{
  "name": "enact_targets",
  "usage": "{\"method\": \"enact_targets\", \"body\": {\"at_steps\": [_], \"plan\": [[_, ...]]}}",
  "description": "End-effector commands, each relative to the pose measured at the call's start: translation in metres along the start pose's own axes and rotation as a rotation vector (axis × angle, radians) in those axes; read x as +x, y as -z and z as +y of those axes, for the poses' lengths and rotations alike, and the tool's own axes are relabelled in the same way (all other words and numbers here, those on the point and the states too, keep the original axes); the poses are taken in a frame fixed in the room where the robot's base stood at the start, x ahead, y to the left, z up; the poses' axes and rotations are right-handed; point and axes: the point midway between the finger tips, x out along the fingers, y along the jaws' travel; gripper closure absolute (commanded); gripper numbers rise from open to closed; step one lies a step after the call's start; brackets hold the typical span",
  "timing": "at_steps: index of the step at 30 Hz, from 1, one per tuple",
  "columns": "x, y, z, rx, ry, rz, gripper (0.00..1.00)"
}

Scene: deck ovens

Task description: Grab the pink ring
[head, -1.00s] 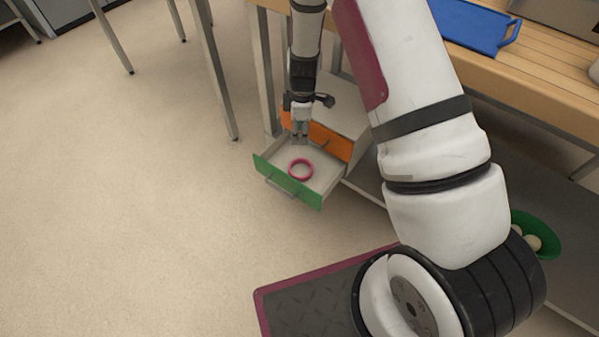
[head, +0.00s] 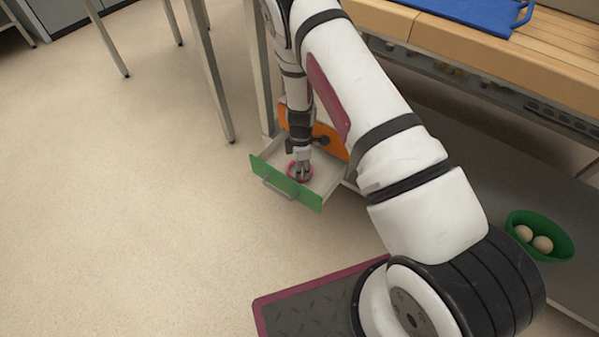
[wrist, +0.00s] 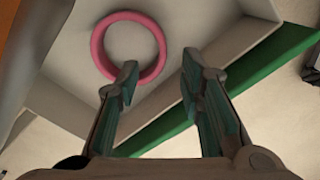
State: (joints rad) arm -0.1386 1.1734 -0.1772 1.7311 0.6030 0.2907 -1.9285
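The pink ring (head: 290,171) lies flat in the open green-fronted drawer (head: 278,180). In the wrist view the ring (wrist: 99,39) sits upper left on the drawer's pale floor, seen whole except where a fingertip overlaps its lower edge. My gripper (head: 302,178) points down into the drawer at the ring. In the wrist view my gripper (wrist: 160,64) has its fingers apart with nothing held. The left finger overlaps the ring's inside and lower edge; the right finger is outside it. The ring's right-hand band lies between them in the picture. I cannot tell whether they touch it.
An orange panel (head: 335,143) stands behind the drawer. A wooden-topped table (head: 480,62) with a blue tray (head: 465,12) is above right. A green bowl (head: 565,246) with two round pale things sits on the lower shelf.

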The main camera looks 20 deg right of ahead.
Motion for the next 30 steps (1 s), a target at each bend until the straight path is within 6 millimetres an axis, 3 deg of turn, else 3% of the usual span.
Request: {"method": "enact_targets", "body": {"at_steps": [10, 20, 24, 30], "plan": [[0.046, -0.002, 0.000, 0.001, 0.001, -0.001, 0.65], [0.050, -0.002, 0.000, 0.000, 0.000, 0.000, 0.65], [0.050, -0.002, 0.000, 0.000, 0.000, 0.000, 0.97], [0.050, -0.002, 0.000, 0.000, -0.001, 0.000, 1.00]]}}
